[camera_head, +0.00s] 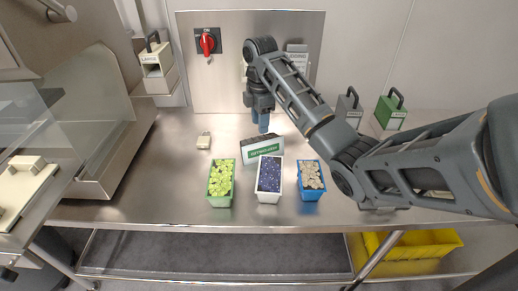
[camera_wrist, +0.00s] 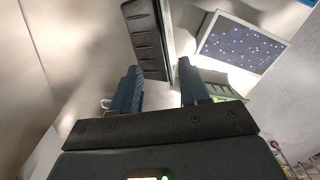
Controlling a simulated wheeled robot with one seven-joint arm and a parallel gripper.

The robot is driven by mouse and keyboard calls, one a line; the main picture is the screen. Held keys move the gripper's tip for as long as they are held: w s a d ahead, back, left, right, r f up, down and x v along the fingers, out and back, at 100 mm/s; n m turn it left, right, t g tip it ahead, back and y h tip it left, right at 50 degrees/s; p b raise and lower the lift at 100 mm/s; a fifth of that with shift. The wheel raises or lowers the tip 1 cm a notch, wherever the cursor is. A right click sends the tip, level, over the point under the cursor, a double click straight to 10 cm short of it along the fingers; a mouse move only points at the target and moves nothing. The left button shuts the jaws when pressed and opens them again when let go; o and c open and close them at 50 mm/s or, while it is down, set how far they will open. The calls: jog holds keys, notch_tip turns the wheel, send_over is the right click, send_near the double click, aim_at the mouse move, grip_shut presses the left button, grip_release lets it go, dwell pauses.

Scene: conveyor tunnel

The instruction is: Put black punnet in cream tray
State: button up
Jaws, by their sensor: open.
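My gripper (camera_head: 263,124) points down with its blue fingers apart and empty, low over the steel counter behind a dark-topped box with a green label (camera_head: 262,148). In the wrist view, between and beyond my fingertips (camera_wrist: 160,68), a black ribbed thing with a pale edge (camera_wrist: 148,40) stands close; I cannot tell whether it is the black punnet or the back of the labelled box. A white punnet of dark blue berries (camera_head: 269,187) stands in front, also in the wrist view (camera_wrist: 243,43). I cannot pick out a cream tray for certain.
A green punnet (camera_head: 221,190) and a blue punnet (camera_head: 311,190) flank the white one near the counter's front edge. Grey and green handled blocks stand at right; a yellow crate (camera_head: 432,248) is below the counter.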

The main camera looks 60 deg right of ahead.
aim_at(262, 141)
jog(key=f, duration=0.2)
jog(key=f+p, duration=0.1)
jog(key=f, duration=0.1)
jog(key=shift+s+d, duration=0.1)
jog(key=shift+s, duration=0.3)
jog(key=shift+f, duration=0.7)
jog(key=shift+c, duration=0.3)
grip_shut()
